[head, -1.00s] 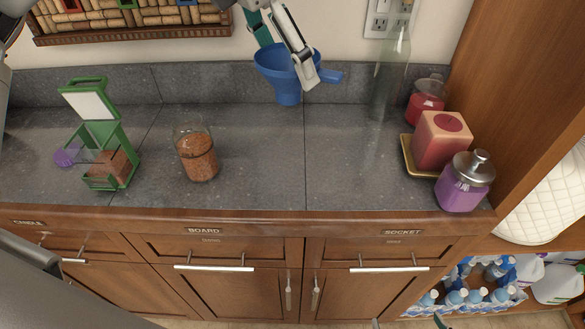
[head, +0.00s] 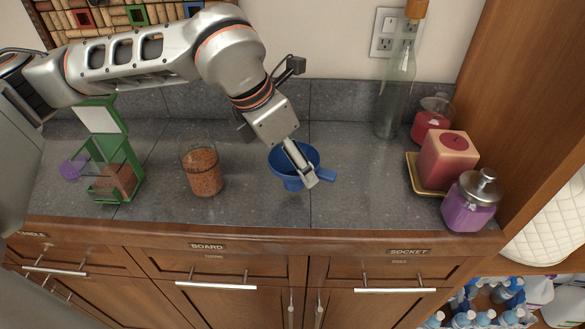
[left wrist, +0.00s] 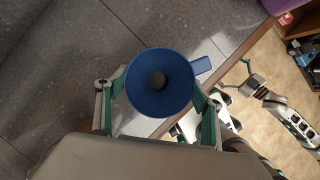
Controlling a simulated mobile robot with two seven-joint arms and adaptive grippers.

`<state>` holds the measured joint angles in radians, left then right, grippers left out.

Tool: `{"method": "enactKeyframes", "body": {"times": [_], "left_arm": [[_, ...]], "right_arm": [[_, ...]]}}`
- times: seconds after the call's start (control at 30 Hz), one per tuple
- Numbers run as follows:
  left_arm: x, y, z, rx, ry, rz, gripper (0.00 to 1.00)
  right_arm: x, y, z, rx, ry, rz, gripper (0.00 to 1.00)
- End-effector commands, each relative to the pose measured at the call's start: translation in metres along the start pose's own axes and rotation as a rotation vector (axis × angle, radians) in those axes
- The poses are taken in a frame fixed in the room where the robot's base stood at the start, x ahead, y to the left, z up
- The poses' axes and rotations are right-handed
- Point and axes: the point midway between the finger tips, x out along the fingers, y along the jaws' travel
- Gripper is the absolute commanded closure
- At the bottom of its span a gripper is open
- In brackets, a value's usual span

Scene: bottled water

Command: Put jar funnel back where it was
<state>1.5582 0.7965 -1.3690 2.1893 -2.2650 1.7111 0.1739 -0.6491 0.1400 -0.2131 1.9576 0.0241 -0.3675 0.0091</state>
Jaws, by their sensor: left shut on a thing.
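The blue jar funnel (head: 285,178) is upright, low over the grey counter to the right of the glass jar; I cannot tell whether its spout touches the counter. My left gripper (head: 305,178) is shut on it, with its side handle pointing right. In the left wrist view the funnel's round mouth (left wrist: 160,72) sits between the two fingers of my left gripper (left wrist: 158,98). The glass jar (head: 202,172) of brown grains stands open, apart from the funnel. My right gripper (left wrist: 250,82) shows small at the right of the left wrist view, its opening unclear.
At the right are a tall glass bottle (head: 396,95), a red jar (head: 432,122), a pink candle (head: 447,160) on a gold tray (head: 413,175), and a purple lidded jar (head: 470,205). The counter (head: 350,190) right of the funnel is clear.

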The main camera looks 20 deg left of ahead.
Motion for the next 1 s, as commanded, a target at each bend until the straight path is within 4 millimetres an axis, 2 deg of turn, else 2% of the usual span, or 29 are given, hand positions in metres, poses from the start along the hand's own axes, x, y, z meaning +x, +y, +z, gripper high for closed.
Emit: {"method": "enactKeyframes", "body": {"times": [0.1,0.2,0.57,0.6,0.67,1.0], "left_arm": [[0.018,0.000,-0.008,0.000,0.003,-0.002,0.54],[0.026,0.000,-0.011,0.000,0.001,-0.001,0.54],[0.030,0.000,-0.012,-0.001,0.000,-0.001,0.54],[0.030,0.000,-0.013,-0.001,0.001,-0.001,0.31],[0.029,0.000,-0.012,-0.001,0.000,0.000,0.16],[0.028,0.000,-0.012,0.000,0.000,0.000,0.16]], "right_arm": [[0.000,0.000,0.000,0.000,0.000,0.000,0.00],[0.000,0.000,-0.001,0.000,0.002,0.001,0.00],[0.001,0.000,0.000,0.000,0.005,0.001,0.00],[0.001,0.000,0.000,0.000,0.005,0.001,0.00],[0.001,0.000,-0.001,0.000,0.005,0.001,0.00],[0.001,0.001,0.000,-0.001,0.004,0.002,0.00]]}}
